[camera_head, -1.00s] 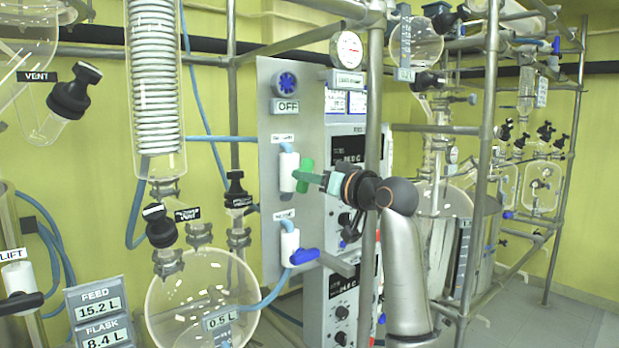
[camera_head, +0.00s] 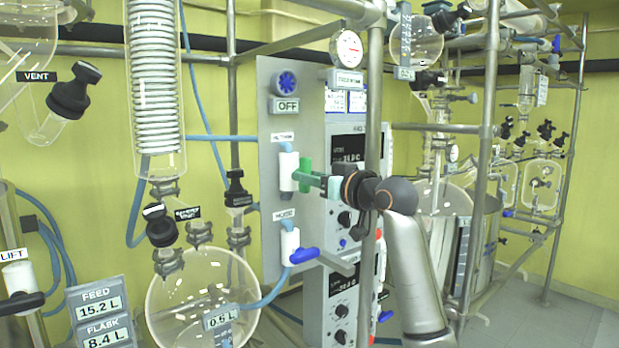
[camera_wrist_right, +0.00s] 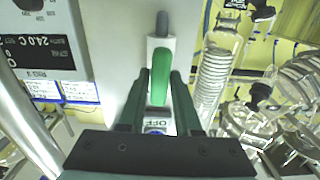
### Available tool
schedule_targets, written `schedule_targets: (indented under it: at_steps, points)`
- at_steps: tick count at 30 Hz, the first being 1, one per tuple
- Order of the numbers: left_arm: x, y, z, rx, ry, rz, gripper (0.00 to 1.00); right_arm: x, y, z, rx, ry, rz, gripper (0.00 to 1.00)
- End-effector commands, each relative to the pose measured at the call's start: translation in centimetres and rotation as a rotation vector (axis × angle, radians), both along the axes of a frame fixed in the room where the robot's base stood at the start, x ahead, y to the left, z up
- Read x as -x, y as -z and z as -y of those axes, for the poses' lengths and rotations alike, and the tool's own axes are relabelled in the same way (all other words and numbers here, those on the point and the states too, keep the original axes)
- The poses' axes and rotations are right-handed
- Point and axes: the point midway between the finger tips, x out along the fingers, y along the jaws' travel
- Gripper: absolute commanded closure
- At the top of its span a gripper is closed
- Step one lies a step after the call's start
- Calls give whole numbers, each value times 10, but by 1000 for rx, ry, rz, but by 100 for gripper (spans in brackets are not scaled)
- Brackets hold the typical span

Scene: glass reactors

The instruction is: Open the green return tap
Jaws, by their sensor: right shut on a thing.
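The green return tap handle (camera_head: 305,171) sits on the upper white valve body (camera_head: 288,172) of the grey panel, and it stands nearly upright in the head view. My right gripper (camera_head: 311,180) reaches it from the right and is shut on it. In the right wrist view the green handle (camera_wrist_right: 160,76) lies between the two fingers of my right gripper (camera_wrist_right: 160,88). The finger contact is partly hidden in the head view.
A blue tap handle (camera_head: 304,256) sits below on the same panel (camera_head: 268,130). A steel post (camera_head: 375,100) stands close to my right wrist. A round glass flask (camera_head: 200,290) and a coil condenser (camera_head: 155,80) stand to the left.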

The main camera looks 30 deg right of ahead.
Motion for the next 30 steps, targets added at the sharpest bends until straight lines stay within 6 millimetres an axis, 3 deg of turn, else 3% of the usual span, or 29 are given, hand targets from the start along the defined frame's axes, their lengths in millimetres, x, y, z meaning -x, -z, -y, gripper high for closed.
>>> schedule_targets:
  at_steps: [1,8,17,23,30]
  points:
    - [0,0,0,0,0,0,50,0,-1,0,0,0,3,67]
    - [0,0,0,0,0,0,50,0,-1,0,-1,0,2,43]
    - [0,2,0,0,0,0,50,3,0,1,-1,0,2,43]
    - [0,12,0,0,0,0,50,29,2,3,3,3,4,43]
    - [0,27,0,0,0,0,50,83,2,7,4,4,4,43]
